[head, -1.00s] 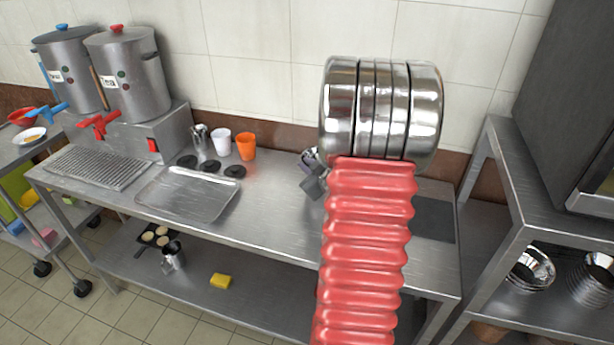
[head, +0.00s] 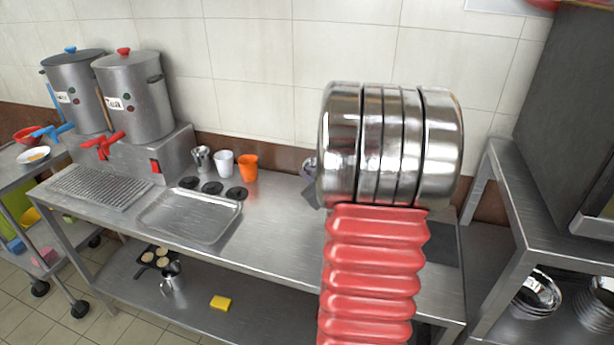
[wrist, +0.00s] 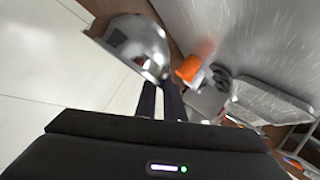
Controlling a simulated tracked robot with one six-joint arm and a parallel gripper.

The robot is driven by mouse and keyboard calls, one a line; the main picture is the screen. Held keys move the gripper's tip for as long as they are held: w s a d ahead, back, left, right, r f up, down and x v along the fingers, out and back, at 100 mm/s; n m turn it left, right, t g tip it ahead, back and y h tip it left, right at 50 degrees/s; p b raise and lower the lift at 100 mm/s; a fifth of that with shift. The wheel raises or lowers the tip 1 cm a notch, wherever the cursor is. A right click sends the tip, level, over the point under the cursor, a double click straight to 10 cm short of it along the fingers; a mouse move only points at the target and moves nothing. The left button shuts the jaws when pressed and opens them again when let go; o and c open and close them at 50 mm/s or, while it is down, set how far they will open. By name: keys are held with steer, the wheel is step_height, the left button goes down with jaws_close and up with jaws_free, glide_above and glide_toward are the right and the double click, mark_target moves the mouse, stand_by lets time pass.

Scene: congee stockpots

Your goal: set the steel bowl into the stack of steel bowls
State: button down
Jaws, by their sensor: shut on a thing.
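My gripper (wrist: 161,86) shows in the wrist view with its dark fingers shut on a steel bowl (wrist: 142,42). The bowl is tilted, and its shiny rounded wall faces the camera. In the head view my own arm hides the held bowl and most of my gripper. A stack of steel bowls (head: 597,305) stands at the far right on the lower shelf of the right-hand steel rack, cut off by the picture's edge. Other nested steel bowls (head: 537,293) sit just left of it. My gripper is well away from both, over by the counter.
The steel counter (head: 280,225) carries a tray (head: 190,218), an orange cup (head: 248,168), a white cup (head: 224,163) and two urns on a stand at left. A rack post (head: 510,290) and upper shelf (head: 535,215) stand around the bowls.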

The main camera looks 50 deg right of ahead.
steer(key=shift+w, duration=0.1)
stand_by(0.3)
steer(key=shift+d+r, duration=0.15)
steer(key=shift+d, duration=0.1)
steer(key=shift+s+d+m+h, duration=0.3)
steer(key=shift+s+d+m, duration=0.1)
steer(key=w+a+f+n+y, duration=0.1)
steer(key=w+a, duration=0.4)
steer(key=a, duration=1)
steer(key=w+a+f+n+t+y, duration=0.1)
steer(key=w+a, duration=0.5)
steer(key=a, duration=0.9)
steer(key=w+a+f+n+y, duration=0.2)
steer(key=w+a+n+y, duration=0.1)
steer(key=a, duration=1.3)
steer(key=shift+w+f+n+y, duration=0.25)
steer(key=shift+w+n+y, duration=0.15)
steer(key=shift+w+y, duration=0.65)
steer(key=shift+w, duration=0.1)
steer(key=s+f, duration=0.5)
steer(key=f, duration=0.1)
steer(key=shift+f, duration=0.15)
